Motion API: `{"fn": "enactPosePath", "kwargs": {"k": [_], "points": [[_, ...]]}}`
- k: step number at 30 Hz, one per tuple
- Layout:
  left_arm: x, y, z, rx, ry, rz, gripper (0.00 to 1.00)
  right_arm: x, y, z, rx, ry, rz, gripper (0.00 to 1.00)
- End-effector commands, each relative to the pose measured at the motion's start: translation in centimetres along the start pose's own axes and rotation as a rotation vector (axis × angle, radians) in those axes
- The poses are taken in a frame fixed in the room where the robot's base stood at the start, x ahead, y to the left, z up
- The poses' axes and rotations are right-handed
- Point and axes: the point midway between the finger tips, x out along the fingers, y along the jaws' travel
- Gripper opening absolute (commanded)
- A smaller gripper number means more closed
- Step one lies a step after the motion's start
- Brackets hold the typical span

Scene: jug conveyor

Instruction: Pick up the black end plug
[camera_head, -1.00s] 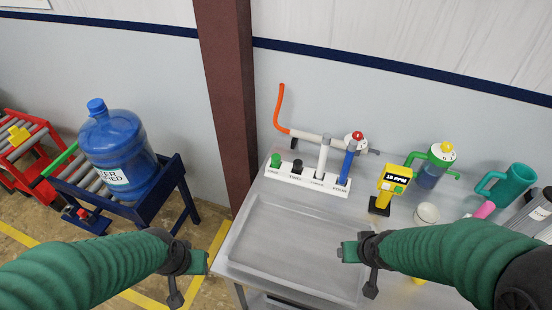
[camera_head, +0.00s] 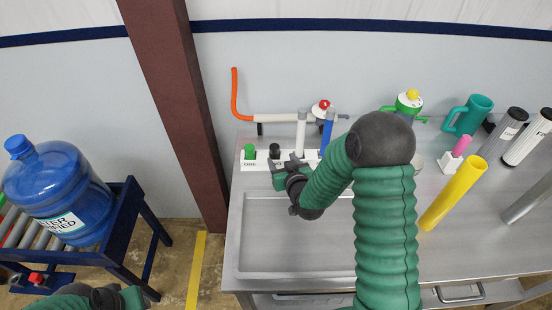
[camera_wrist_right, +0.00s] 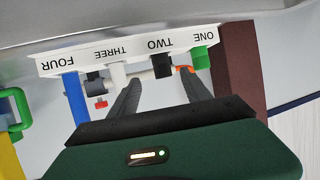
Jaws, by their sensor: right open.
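The black end plug (camera_head: 274,150) stands upright in a white labelled rack (camera_head: 248,162), next to a green plug (camera_head: 250,151). In the right wrist view, the black plug (camera_wrist_right: 162,66) shows at the label TWO, between and beyond the fingers. My right gripper (camera_head: 285,168) is at the front of the rack, close to the black plug. It is open and empty, as the wrist view shows its fingers apart (camera_wrist_right: 158,76). My left gripper (camera_head: 125,298) is at the bottom left edge, mostly cut off, so its jaws cannot be read.
A white tube (camera_head: 301,130) and a blue tube (camera_head: 326,130) stand in the rack, right of the plug. A pipe with an orange end (camera_head: 235,95) lies behind. A shallow tray (camera_head: 255,270) is in front. A yellow cylinder (camera_head: 453,193) lies at right.

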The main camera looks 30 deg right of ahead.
Motion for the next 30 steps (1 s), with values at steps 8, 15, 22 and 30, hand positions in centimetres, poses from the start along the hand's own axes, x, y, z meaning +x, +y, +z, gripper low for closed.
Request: {"fn": "enactPosePath", "kwargs": {"k": [8, 15, 22, 30], "points": [[1.1, 0.0, 0.3, -0.001, 0.0, 0.0, 0.36, 3.6, 0.1, 0.0, 0.002, 0.003, 0.0, 0.56], [2.0, 0.0, 0.5, -0.001, -0.001, 0.0, 0.36, 7.3, 0.3, -0.1, 0.002, 0.001, 0.0, 0.56], [1.9, 0.0, 0.5, -0.001, 0.0, 0.0, 0.36, 7.3, 0.3, -0.3, 0.0, 0.001, -0.001, 0.54], [1.9, 0.0, 0.5, -0.001, 0.0, 0.0, 0.36, 7.3, 0.2, -0.3, 0.0, 0.001, -0.001, 0.18]]}}
